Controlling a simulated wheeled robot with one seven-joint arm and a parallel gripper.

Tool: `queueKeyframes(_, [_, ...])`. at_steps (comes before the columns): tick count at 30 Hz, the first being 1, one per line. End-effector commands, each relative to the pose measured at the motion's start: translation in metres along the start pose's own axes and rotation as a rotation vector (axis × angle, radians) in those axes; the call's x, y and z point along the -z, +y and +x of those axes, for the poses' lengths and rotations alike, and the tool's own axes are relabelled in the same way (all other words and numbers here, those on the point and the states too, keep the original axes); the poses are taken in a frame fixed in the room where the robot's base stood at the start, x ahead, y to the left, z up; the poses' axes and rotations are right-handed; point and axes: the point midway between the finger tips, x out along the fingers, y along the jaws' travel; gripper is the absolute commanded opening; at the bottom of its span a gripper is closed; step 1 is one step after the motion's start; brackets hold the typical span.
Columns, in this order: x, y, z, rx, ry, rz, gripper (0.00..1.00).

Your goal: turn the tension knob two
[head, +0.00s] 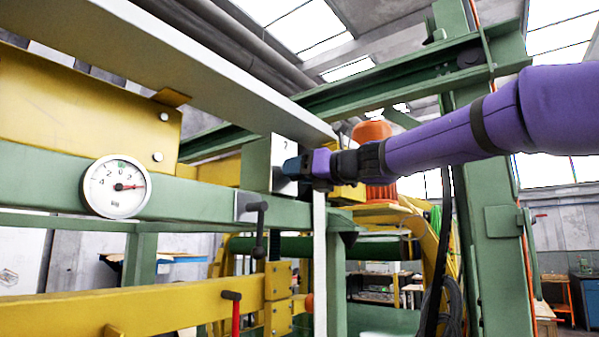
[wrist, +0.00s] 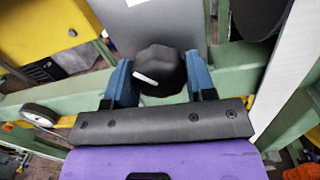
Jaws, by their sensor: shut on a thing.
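The tension knob (wrist: 160,70) is black and faceted, with a white pointer mark on its left side in the wrist view. It sits on a pale plate (wrist: 150,22). My gripper (wrist: 158,72) has its two blue fingers on either side of the knob and is shut on it. In the head view my gripper (head: 302,168) reaches in from the right to the white plate (head: 285,148), which carries a small mark like a 2. The knob itself is hidden there behind the fingers.
A round gauge (head: 115,187) with a red needle is on the green beam to the left. A long grey beam (head: 190,55) runs above my gripper. An orange motor (head: 372,150) is behind my arm.

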Motion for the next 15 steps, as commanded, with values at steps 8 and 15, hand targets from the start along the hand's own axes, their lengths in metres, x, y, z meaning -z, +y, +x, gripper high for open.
queueKeyframes(8, [0.0031, -0.0006, 0.0007, 0.001, 0.003, 0.037, 0.27])
queueKeyframes(15, [0.0032, -0.0005, 0.0007, 0.001, 0.003, 0.038, 0.27])
